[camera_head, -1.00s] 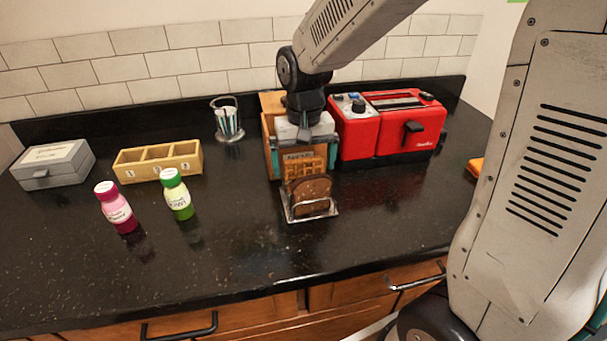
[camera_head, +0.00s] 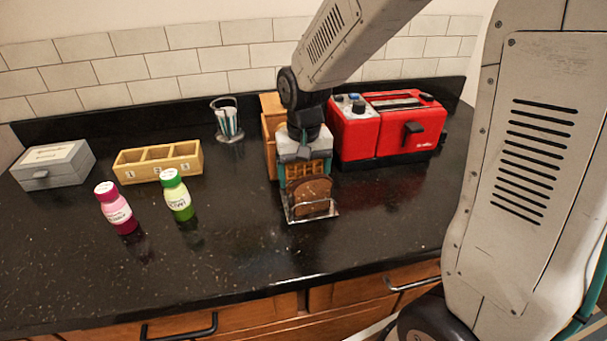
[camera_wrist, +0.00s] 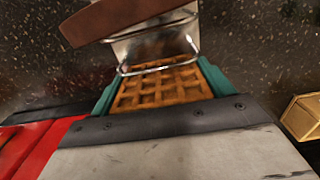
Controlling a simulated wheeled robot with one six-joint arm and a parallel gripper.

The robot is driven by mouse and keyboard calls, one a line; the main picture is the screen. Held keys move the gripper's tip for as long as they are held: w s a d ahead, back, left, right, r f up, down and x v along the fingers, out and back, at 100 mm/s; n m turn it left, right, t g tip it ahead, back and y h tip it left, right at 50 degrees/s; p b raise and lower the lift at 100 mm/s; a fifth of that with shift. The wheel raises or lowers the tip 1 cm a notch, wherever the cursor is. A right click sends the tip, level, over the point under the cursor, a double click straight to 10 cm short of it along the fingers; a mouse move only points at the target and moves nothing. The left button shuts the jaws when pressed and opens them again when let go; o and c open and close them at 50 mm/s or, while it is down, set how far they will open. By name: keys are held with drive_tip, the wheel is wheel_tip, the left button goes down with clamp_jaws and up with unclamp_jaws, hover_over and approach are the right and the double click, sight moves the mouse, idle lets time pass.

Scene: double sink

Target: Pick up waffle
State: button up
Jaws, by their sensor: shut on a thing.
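The waffle (camera_head: 318,169) is brown with a square grid and stands in the metal rack (camera_head: 297,219), behind a dark brown slice of bread (camera_head: 311,196). My gripper (camera_head: 305,171) points down over the rack, with its teal fingers at the two sides of the waffle. In the wrist view the waffle (camera_wrist: 163,86) lies between the teal fingers, and the gripper is shut on it. The wire of the rack (camera_wrist: 160,68) and the bread (camera_wrist: 130,18) show just beyond it. The lower part of the waffle is hidden by the bread in the head view.
A red toaster (camera_head: 425,128) stands right of the gripper, and a wooden box (camera_head: 270,108) stands close behind it. A pink bottle (camera_head: 116,209), a green bottle (camera_head: 177,196), a wooden tray (camera_head: 130,173) and a grey box (camera_head: 72,166) are to the left. The front counter is clear.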

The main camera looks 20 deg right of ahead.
wheel_tip(320, 180, up, 27)
drive_tip(key=w+d+f, duration=0.2)
drive_tip(key=w+f, duration=0.8)
drive_tip(key=f, duration=0.2)
drive_tip(key=shift+s+f, duration=0.15)
drive_tip(key=shift+f, duration=6.95)
drive_tip(key=shift+s+f, duration=0.15)
drive_tip(key=shift+f, duration=0.05)
